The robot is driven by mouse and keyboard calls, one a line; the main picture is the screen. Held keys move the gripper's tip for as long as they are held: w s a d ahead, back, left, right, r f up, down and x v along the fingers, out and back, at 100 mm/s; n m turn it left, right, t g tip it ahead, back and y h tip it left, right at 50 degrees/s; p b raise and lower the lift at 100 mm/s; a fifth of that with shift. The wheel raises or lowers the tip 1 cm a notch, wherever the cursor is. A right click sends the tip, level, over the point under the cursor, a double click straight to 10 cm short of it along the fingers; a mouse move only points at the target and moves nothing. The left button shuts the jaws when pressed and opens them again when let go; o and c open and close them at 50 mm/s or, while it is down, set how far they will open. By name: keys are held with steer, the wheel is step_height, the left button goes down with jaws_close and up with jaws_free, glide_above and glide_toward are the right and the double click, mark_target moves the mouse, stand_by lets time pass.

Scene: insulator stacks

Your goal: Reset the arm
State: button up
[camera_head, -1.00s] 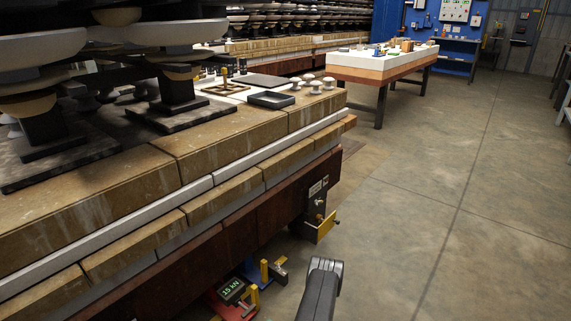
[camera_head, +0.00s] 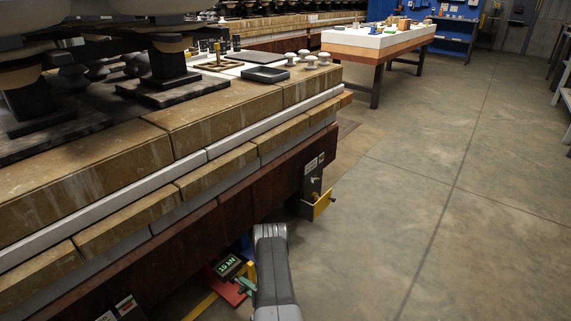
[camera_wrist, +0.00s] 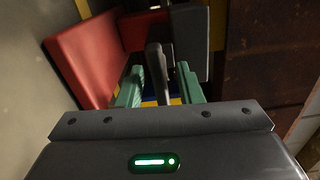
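My gripper (camera_wrist: 160,88) shows in the wrist view with two green fingers apart. A dark grey upright bar (camera_wrist: 154,68) stands between them, with gaps visible on both sides. Red plates (camera_wrist: 85,62) are to the left and a dark block (camera_wrist: 190,42) is just beyond the right finger.
A long bench (camera_head: 190,122) with stone-like slabs carries insulator stacks (camera_head: 168,62) at left. A dark bracket with a yellow plate (camera_head: 321,204) juts from its end. A second table (camera_head: 375,47) stands behind. The concrete floor (camera_head: 430,190) at right is clear.

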steer(key=shift+w+a, duration=0.4)
steer(key=shift+a, duration=0.15)
steer(key=shift+d, duration=0.1)
steer(key=p+v, duration=0.3)
steer(key=v, duration=1.1)
steer(key=b+x, duration=0.3)
steer(key=x, duration=1.1)
steer(key=shift+s+f, duration=0.1)
steer(key=n, duration=0.4)
steer(key=shift+r, duration=0.2)
steer(key=n, duration=0.5)
steer(key=shift+p+v, duration=0.85)
steer(key=shift+v, duration=2)
